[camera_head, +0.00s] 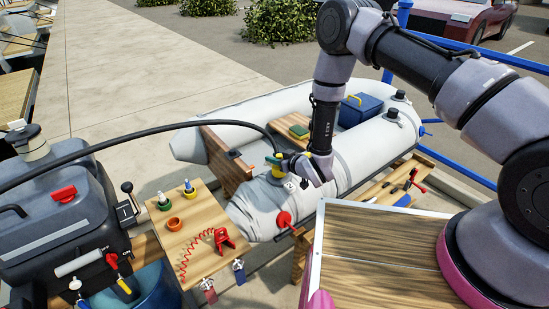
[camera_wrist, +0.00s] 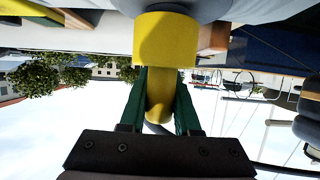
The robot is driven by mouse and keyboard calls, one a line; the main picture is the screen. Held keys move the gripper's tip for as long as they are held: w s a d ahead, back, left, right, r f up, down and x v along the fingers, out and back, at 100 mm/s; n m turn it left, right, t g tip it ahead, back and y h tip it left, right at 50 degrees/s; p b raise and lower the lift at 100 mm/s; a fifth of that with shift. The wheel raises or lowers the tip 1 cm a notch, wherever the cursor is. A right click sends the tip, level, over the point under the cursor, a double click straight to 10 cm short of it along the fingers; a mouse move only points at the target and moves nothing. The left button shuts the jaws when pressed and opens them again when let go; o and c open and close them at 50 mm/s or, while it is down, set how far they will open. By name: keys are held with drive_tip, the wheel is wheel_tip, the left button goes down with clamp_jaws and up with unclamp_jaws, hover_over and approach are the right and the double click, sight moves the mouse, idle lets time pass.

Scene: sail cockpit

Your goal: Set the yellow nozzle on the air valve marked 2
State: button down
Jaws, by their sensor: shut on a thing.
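The yellow nozzle (camera_head: 276,160) is at the end of a black hose (camera_head: 190,124), over the near end of the grey inflatable boat. My gripper (camera_head: 282,157) is shut on it. In the wrist view, the green fingers of my gripper (camera_wrist: 160,88) stand on both sides of the narrow part of the nozzle (camera_wrist: 165,42). Its wide yellow collar faces a grey round surface at the top edge. A small white number tag (camera_head: 290,186) lies on the tube just beside and below the nozzle; its digit is too small to read surely. The nozzle hides the valve, so I cannot tell whether they touch.
Black-capped valves (camera_head: 397,95) stand on the far tube. A red fitting (camera_head: 284,219) sticks out of the near tube end. A wooden board (camera_head: 200,240) with small pots and a red coil is at left, beside a grey machine (camera_head: 62,215). A blue box (camera_head: 361,110) sits in the boat.

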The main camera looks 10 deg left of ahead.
drive_tip(key=shift+f, duration=0.45)
drive_tip(key=c, duration=0.9)
unclamp_jaws()
drive_tip(key=shift+v, duration=5.5)
